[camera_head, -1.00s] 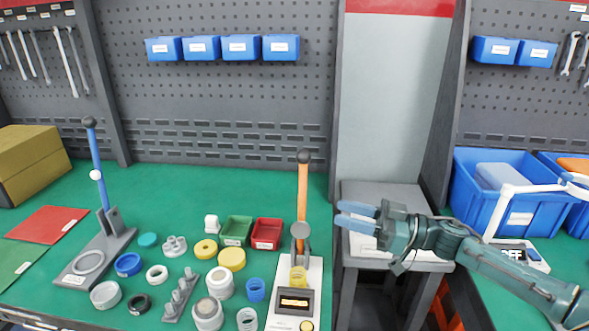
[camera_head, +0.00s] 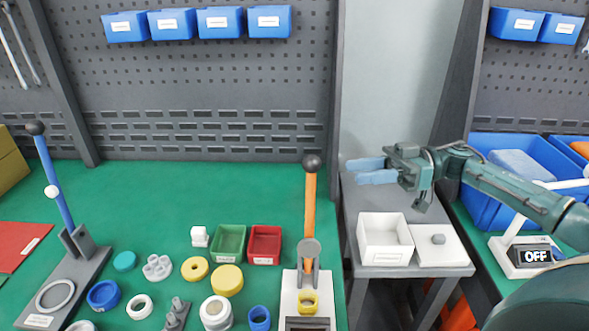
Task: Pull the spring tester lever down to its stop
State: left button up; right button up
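A tester with an orange lever (camera_head: 310,208) stands near the front of the green bench. The lever is upright, with a dark round knob (camera_head: 312,163) on top. A yellow ring-shaped part (camera_head: 308,302) sits low on its pale base. Another device with a blue lever (camera_head: 54,182) stands at the left, its lever also raised and leaning; I cannot read either label. My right gripper (camera_head: 353,171) is to the right of the orange lever, about level with its knob in the picture. Its two pale blue fingers are apart, empty, pointing left, not touching the lever. My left gripper is not in view.
Red (camera_head: 265,244) and green (camera_head: 229,243) trays and several rings lie left of the orange lever. A white open box (camera_head: 385,240) stands on the grey side table (camera_head: 445,268). An "OFF" display (camera_head: 531,257) stands at the right. The rear green bench top is clear.

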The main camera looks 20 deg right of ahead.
jog(key=x, duration=1.2)
jog(key=shift+a, duration=0.2)
jog(key=shift+c, duration=0.4)
grip_shut()
